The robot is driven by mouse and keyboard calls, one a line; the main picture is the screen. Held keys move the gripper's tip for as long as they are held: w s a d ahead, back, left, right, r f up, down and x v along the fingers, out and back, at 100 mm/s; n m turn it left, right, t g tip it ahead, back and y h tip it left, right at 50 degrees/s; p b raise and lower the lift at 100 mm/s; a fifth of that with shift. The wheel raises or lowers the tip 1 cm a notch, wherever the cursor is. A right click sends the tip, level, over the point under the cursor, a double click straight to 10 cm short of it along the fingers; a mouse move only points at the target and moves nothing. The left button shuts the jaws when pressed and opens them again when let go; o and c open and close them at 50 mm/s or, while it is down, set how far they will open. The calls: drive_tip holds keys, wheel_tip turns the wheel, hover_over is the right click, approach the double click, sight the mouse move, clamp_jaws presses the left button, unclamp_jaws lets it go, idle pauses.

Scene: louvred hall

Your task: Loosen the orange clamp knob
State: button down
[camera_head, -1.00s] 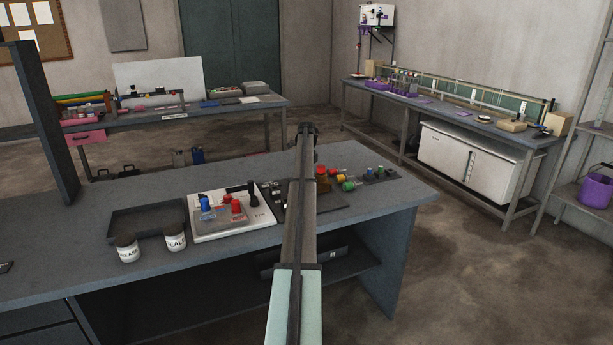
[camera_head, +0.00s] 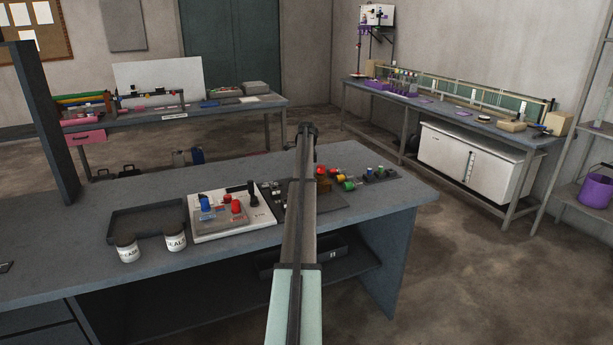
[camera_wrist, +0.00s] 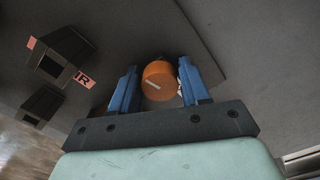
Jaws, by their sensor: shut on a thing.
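The orange clamp knob (camera_wrist: 158,82) shows in the wrist view between the two blue fingers of my gripper (camera_wrist: 155,88). It is round, with a short pale line on its face. My gripper is shut on it, with a finger on either side. In the head view my arm reaches over the bench and hides most of the knob's surroundings. The orange-brown part (camera_head: 323,183) just right of the arm may belong to the clamp, but I cannot tell.
On the bench (camera_head: 390,215) a white panel (camera_head: 262,213) with red and blue knobs stands left of my arm. Two labelled jars (camera_head: 127,250) and a dark tray (camera_head: 150,216) lie farther left. Coloured knobs (camera_head: 348,185) sit right of the arm. The bench's right end is clear.

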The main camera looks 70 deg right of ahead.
drive_tip(key=shift+c, duration=2.3)
unclamp_jaws()
drive_tip(key=shift+r, duration=0.2)
drive_tip(key=shift+r, duration=3.35)
wheel_tip(320, 180, up, 14)
drive_tip(key=shift+f, duration=0.1)
